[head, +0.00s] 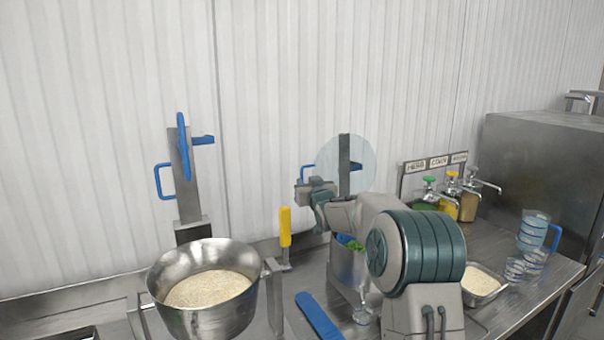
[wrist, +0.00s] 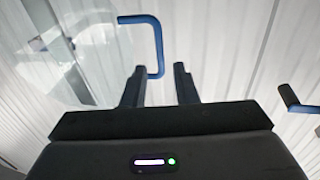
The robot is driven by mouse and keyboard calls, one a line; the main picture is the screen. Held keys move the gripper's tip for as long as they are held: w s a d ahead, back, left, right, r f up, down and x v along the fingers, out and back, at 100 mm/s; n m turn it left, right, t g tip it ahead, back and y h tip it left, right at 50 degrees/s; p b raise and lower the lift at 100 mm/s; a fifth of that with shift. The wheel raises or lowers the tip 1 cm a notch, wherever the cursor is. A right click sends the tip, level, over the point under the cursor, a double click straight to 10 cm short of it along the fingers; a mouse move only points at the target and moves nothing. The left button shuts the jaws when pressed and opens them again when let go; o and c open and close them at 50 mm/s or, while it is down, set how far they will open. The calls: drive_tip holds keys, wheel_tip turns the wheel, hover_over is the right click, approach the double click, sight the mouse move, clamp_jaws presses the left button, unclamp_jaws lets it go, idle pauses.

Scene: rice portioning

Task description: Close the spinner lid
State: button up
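The spinner (head: 348,268) is a metal container on the counter with green leaves inside, partly hidden behind my arm. Its round clear lid (head: 358,165) stands raised and upright on a metal post, and it also shows at the left of the wrist view (wrist: 75,45). The lid's blue handle (head: 303,171) sticks out to the left. In the wrist view this handle (wrist: 158,40) lies ahead, its lower bend near and between the two fingertips. My gripper (wrist: 157,72) is open and empty. In the head view my gripper (head: 305,186) is just below the handle. I cannot tell whether they touch.
A metal pot of rice (head: 160,285) stands at left, with a blue-handled post (head: 188,180) behind it. A yellow-handled lever (head: 285,226) and blue paddle (head: 318,315) lie between pot and spinner.

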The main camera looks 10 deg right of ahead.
sight(302, 177)
drive_tip(key=shift+w+a+p, duration=0.2)
drive_tip(key=shift+w+p, duration=0.4)
drive_tip(key=shift+w, duration=0.9)
drive_tip(key=shift+w+a+p, duration=0.15)
drive_tip(key=shift+w+p, duration=0.4)
drive_tip(key=shift+w, duration=0.95)
clamp_jaws()
